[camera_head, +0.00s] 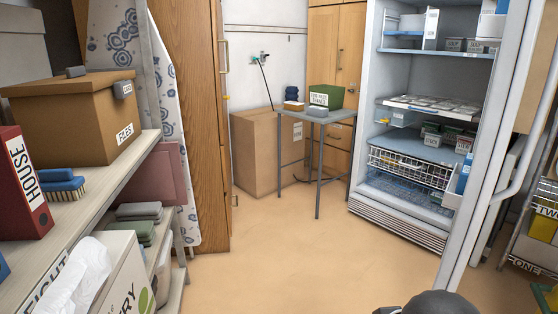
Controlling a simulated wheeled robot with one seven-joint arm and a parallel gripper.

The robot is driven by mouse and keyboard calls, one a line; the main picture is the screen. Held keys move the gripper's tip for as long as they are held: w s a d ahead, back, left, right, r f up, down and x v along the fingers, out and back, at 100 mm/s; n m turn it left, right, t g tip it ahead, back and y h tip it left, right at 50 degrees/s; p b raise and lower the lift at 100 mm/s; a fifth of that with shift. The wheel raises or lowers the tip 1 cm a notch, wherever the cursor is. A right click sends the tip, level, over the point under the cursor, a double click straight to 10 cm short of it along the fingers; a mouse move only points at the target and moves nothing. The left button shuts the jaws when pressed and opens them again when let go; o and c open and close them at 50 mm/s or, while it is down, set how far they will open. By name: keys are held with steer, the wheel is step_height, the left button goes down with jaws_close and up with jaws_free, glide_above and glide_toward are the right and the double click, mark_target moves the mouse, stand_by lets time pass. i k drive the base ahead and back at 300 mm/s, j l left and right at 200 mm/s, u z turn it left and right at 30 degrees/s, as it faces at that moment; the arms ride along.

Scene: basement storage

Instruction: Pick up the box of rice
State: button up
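I cannot make out a box marked as rice in the head view. A green box (326,96) with a white label stands on a small grey table (321,117); its small lettering is hard to read. A small grey item (317,112) lies in front of it, and a dark blue item (291,93) stands to its left. A dark rounded part at the bottom edge seems to belong to my arm. My gripper is not visible.
An open, lit fridge (371,82) with stocked shelves stands right of the table. A large cardboard box (268,150) is on the floor behind it. A shelf (112,185) with a files box (78,115) and red binder (24,187) fills the left. The middle floor (285,250) is clear.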

mark_target(319, 112)
steer(key=i, duration=2.85)
steer(key=i+z, duration=0.1)
steer(key=i, duration=0.6)
steer(key=i+j, duration=0.15)
steer(key=i, duration=0.6)
steer(key=l+z, duration=0.05)
